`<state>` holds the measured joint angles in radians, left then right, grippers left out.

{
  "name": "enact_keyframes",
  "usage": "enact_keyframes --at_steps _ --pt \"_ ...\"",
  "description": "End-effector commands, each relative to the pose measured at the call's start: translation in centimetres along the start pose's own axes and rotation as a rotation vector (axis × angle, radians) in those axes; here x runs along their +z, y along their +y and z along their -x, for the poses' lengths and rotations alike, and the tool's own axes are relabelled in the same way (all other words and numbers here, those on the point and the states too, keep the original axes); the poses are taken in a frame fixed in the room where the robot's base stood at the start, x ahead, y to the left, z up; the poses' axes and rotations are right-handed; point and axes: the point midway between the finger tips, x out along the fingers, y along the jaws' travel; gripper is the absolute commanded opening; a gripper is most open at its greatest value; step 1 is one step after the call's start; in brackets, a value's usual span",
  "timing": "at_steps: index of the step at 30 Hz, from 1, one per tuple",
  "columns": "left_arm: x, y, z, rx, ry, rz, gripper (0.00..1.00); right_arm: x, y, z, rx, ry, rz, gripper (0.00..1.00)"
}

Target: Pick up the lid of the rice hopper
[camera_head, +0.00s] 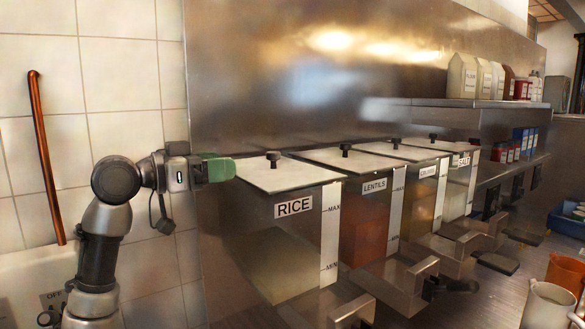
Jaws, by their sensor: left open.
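The rice hopper (290,248) is a clear bin labelled RICE, the nearest in a row along the steel wall. Its flat light lid (290,178) lies on top, with a small black knob (273,159) near the back middle. My left gripper (226,169), with green fingers, is open and empty. It is left of the knob, around lid height, by the lid's left edge in the picture. I cannot tell whether it touches the lid. My right gripper is not in view.
A lentils hopper (374,215) and further hoppers, one labelled SALT (462,180), stand to the right. Metal handles (352,308) stick out below them. A shelf (450,103) with bottles is at the upper right. A copper pipe (46,160) runs up the tiled wall at left.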

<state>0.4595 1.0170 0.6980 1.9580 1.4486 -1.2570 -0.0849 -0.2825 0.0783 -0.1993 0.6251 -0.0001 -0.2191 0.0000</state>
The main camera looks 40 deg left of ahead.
Motion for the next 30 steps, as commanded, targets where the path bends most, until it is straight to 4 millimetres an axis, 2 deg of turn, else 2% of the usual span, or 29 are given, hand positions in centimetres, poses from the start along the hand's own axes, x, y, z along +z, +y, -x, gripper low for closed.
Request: enact_keyframes --at_steps 5,9,14,17,24,30 --pt "-0.7 0.0 -1.7 0.004 0.005 0.001 0.60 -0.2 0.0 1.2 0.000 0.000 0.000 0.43" --pt "-0.7 0.0 -4.0 0.003 0.005 0.001 0.60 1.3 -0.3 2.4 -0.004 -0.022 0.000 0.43" --pt "-0.4 0.0 -5.4 0.002 0.005 0.000 0.60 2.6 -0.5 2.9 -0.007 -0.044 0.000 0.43" --pt "-0.6 -0.1 -6.1 0.002 0.006 0.001 0.60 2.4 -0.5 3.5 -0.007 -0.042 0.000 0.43" --pt "-0.9 -0.4 -9.3 0.003 0.005 0.002 0.60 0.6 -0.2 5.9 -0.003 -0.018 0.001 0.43" --pt "-0.5 -0.3 -10.7 0.001 0.005 -0.001 0.60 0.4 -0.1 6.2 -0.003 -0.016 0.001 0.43"
